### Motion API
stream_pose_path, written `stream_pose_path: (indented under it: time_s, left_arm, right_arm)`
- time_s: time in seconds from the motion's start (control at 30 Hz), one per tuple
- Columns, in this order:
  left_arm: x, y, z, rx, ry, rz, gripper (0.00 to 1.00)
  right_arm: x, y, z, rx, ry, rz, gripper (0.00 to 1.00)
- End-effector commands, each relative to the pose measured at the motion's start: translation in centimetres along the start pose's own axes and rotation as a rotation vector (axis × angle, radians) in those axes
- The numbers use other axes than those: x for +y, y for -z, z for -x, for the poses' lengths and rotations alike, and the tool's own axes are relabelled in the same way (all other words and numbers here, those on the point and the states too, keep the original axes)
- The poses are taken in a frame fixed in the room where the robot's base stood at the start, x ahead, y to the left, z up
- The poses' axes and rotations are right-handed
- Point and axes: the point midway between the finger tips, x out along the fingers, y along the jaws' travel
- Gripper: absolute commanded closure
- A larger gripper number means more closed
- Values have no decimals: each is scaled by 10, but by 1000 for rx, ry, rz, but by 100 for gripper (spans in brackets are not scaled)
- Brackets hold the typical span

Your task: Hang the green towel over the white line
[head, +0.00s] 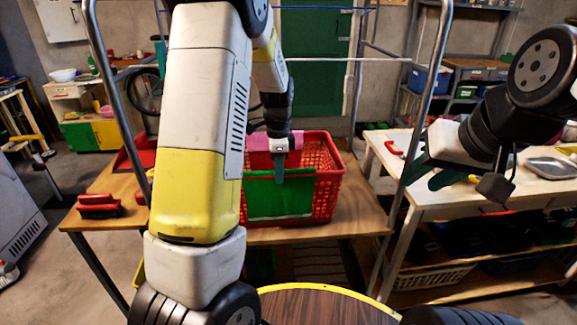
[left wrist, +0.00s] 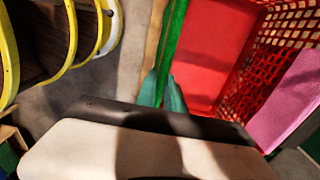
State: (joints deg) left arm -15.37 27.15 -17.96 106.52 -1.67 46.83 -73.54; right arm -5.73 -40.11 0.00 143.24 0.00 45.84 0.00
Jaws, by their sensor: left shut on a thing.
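The green towel (head: 280,197) hangs down flat over the near side of the red basket. In the left wrist view the towel (left wrist: 175,40) is a narrow green strip running up from between my fingertips. My left gripper (head: 281,178) points down at the towel's top edge, and its teal fingers (left wrist: 162,92) are shut on it. The white line (head: 325,60) runs across behind and above the basket, between metal posts; nothing hangs on its visible part. My right gripper (head: 430,174) is open and empty, at the right in front of the white table.
The red basket (head: 325,180) stands on a wooden table (head: 345,222) and holds a pink cloth (head: 257,141). A blue line (head: 315,9) runs higher up. Metal posts (head: 425,90) rise beside the table. A red-handled brush (head: 98,205) lies at the table's left. My left arm hides much of the middle.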

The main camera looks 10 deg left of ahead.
Motion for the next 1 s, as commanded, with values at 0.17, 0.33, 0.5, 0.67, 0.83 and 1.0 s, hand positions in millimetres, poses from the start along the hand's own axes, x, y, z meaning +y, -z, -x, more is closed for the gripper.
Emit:
stream_pose_path:
  time_s: [0.17, 0.33, 0.5, 0.67, 0.83, 1.0]
  left_arm:
    - [0, 0, 14, 2, 2, 1, 100]
    - [-1, 0, 26, 1, 2, 0, 100]
    - [-1, 0, 38, 1, 2, -1, 100]
    - [-1, 0, 49, 1, 2, 0, 100]
    - [-1, 0, 61, 1, 2, 0, 100]
    - [-1, 0, 73, 1, 1, 0, 100]
  right_arm:
    - [0, 0, 0, 0, 0, 0, 64]
    - [0, 0, 0, 0, 0, 0, 64]
    - [0, 0, 0, 0, 0, 0, 64]
    - [0, 0, 0, 0, 0, 0, 64]
    - [0, 0, 0, 0, 0, 0, 64]
    - [0, 0, 0, 0, 0, 0, 64]
